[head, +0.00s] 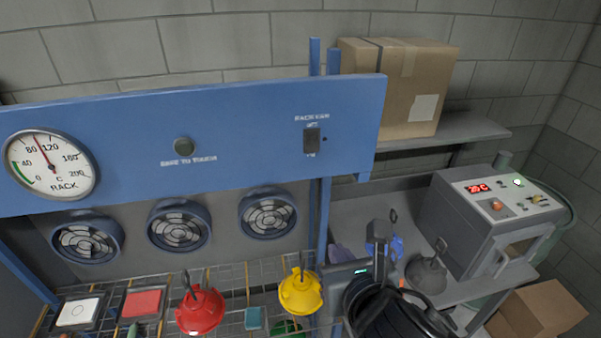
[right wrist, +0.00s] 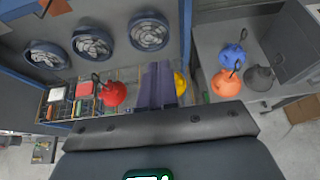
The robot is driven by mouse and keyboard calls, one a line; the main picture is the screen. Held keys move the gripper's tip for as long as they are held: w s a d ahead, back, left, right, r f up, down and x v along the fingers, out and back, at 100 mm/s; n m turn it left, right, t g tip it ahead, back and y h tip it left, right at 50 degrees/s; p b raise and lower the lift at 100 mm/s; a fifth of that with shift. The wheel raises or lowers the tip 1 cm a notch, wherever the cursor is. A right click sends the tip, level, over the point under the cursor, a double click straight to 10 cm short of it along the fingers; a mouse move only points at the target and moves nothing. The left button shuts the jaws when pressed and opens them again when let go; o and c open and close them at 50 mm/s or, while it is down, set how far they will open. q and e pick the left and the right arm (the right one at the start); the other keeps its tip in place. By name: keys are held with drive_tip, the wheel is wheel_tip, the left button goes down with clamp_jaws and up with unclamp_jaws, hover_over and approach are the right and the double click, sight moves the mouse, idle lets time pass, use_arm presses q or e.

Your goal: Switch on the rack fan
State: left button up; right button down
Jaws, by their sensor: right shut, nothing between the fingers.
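The rack fan switch (head: 312,140) is a small dark switch at the right end of the blue panel (head: 250,110), with a white RACK FAN label above it. Which way it is set is too small to tell. Three round fans (head: 268,214) sit in a row under the panel; they also show in the right wrist view (right wrist: 149,33). My right gripper (head: 378,232) is below and right of the switch, apart from it, shut and empty. Its fingers (right wrist: 157,86) point ahead in the right wrist view. My left gripper is not in view.
A round RACK gauge (head: 50,163) and a dark SAFE TO TOUCH lamp (head: 182,147) are on the panel. Red (head: 200,312) and yellow (head: 300,292) hoods stand below. A cardboard box (head: 405,85) and a grey device (head: 485,220) are at right. The panel face before the switch is clear.

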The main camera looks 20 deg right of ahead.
sight(312, 152)
wheel_tip(312, 152, up, 13)
drive_tip(key=t+b, duration=0.1)
drive_tip(key=t, duration=0.2)
drive_tip(key=shift+s+a+f+t, duration=0.15)
drive_tip(key=shift+s+a+t, duration=0.25)
drive_tip(key=shift+s, duration=0.05)
drive_tip(key=w, duration=0.4)
drive_tip(key=w+d+f, duration=0.1)
drive_tip(key=w, duration=0.9)
drive_tip(key=shift+d+f+p, duration=0.15)
drive_tip(key=shift+f+p, duration=0.15)
drive_tip(key=shift+f, duration=0.1)
drive_tip(key=b, duration=0.3)
drive_tip(key=f+t+b, duration=0.1)
drive_tip(key=b, duration=0.1)
drive_tip(key=shift+w+d+f+b, duration=0.25)
drive_tip(key=shift+w+d+b, duration=0.05)
drive_tip(key=shift+b, duration=0.1)
drive_tip(key=shift+a+r+p, duration=0.25)
drive_tip(key=shift+r+p, duration=0.15)
drive_tip(key=shift+f, duration=0.1)
drive_tip(key=shift+s+a, duration=0.1)
drive_tip(key=shift+s, duration=0.35)
drive_tip(key=s+a+f+p, duration=0.1)
drive_tip(key=s, duration=1.2)
drive_tip(key=shift+s, duration=0.15)
